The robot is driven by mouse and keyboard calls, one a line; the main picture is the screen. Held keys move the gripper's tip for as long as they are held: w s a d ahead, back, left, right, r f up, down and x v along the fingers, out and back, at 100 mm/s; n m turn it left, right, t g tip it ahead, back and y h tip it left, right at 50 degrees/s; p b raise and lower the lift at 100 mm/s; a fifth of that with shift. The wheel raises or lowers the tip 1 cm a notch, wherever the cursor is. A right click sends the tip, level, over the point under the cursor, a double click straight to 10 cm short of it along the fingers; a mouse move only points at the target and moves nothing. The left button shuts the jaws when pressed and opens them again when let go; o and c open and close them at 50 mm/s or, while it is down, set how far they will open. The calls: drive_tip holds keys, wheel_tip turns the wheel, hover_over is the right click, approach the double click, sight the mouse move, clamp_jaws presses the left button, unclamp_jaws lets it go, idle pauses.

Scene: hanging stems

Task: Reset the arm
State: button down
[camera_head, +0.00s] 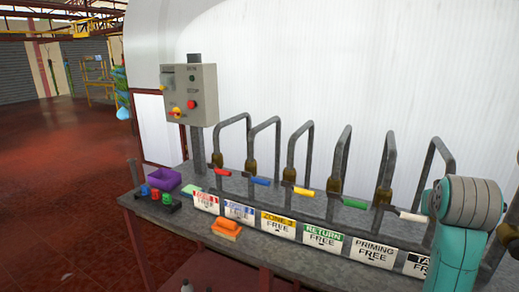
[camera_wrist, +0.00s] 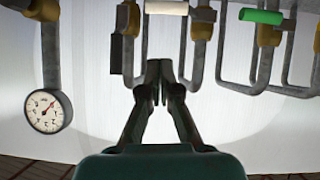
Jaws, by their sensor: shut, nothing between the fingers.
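My gripper (camera_wrist: 160,82) points ahead in the wrist view with its dark fingertips together and nothing between them. It is below the white-handled valve (camera_wrist: 167,8) and apart from the pipes. In the head view only part of my teal and grey arm shows at the right edge; the gripper is outside that picture.
A grey bench (camera_head: 290,240) carries bent pipes with red (camera_head: 222,172), blue (camera_head: 260,181), yellow (camera_head: 304,191), green (camera_head: 355,203) and white (camera_head: 412,216) handles. A control box (camera_head: 190,95), purple bin (camera_head: 163,178) and orange block (camera_head: 227,228) are at left. A gauge (camera_wrist: 48,111) hangs left of my gripper.

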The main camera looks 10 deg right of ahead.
drive_tip(key=s+a+f+n+t+y, duration=0.1)
drive_tip(key=s+a+f+n, duration=0.15)
drive_tip(key=a+f, duration=0.7)
drive_tip(key=s+a+f+n+t+y, duration=0.1)
drive_tip(key=s+a+f, duration=0.15)
drive_tip(key=f, duration=1.35)
drive_tip(key=s+a+f+n+t+y, duration=0.1)
drive_tip(key=s+a+f, duration=0.25)
drive_tip(key=s, duration=0.35)
drive_tip(key=s+a+f+t+y, duration=0.1)
drive_tip(key=s+a+f, duration=0.2)
drive_tip(key=s+a, duration=0.3)
drive_tip(key=s+a+f+n+y, duration=0.1)
drive_tip(key=s+a+f, duration=0.2)
drive_tip(key=s, duration=0.5)
drive_tip(key=s+a+r+y, duration=0.1)
drive_tip(key=s+r, duration=0.1)
drive_tip(key=s, duration=0.6)
drive_tip(key=s+a+r+t, duration=0.1)
drive_tip(key=s+a+r, duration=0.1)
drive_tip(key=s, duration=0.7)
drive_tip(key=shift+s+a+r+n+t+y, duration=0.15)
drive_tip(key=shift+s+r+n+t+y, duration=0.2)
drive_tip(key=shift+r, duration=0.2)
drive_tip(key=shift+w, duration=0.1)
